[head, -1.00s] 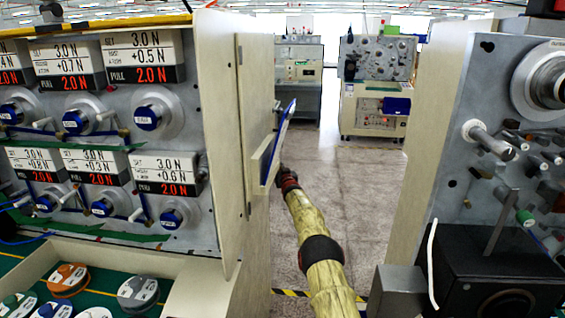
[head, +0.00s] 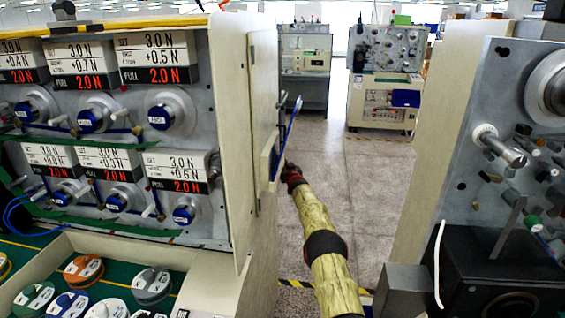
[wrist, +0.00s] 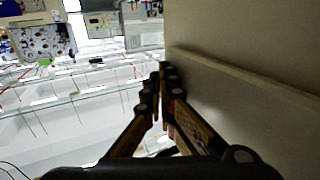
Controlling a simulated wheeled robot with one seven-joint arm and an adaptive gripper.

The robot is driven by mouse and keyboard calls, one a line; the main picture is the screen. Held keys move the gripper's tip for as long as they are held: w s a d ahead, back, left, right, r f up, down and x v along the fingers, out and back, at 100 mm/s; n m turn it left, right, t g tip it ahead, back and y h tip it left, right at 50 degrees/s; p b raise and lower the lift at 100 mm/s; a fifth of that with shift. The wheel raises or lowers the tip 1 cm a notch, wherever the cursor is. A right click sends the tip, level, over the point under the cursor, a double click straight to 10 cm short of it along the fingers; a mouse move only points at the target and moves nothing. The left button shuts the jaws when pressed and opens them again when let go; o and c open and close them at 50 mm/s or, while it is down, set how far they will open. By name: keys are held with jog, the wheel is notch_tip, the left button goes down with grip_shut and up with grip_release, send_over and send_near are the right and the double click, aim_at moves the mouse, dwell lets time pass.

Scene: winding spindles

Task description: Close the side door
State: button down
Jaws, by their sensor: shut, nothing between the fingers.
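The side door (head: 263,80) is a pale beige panel on the side of the left spindle cabinet, seen at a steep slant in the head view. It looks close to parallel with the cabinet's side; I cannot tell whether a gap is left. A shallow holder with a blue-edged sheet (head: 289,128) is on its outer face. My gripper (wrist: 163,70) is shut and empty in the wrist view, beside a beige panel (wrist: 255,55) with a raised edge. In the head view my arm reaches to just right of the holder, the fingers mostly hidden; contact is unclear.
The left cabinet (head: 235,150) carries several spindles and force labels, with spools in a tray below. Another spindle machine (head: 480,130) stands close on the right, with a black box (head: 490,270). The aisle floor (head: 335,150) between them is clear towards the far machines.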

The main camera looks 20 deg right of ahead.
jog(key=shift+s, duration=0.15)
jog(key=s+a, duration=0.2)
jog(key=s, duration=0.9)
jog(key=shift+s, duration=0.3)
jog(key=shift+f, duration=0.15)
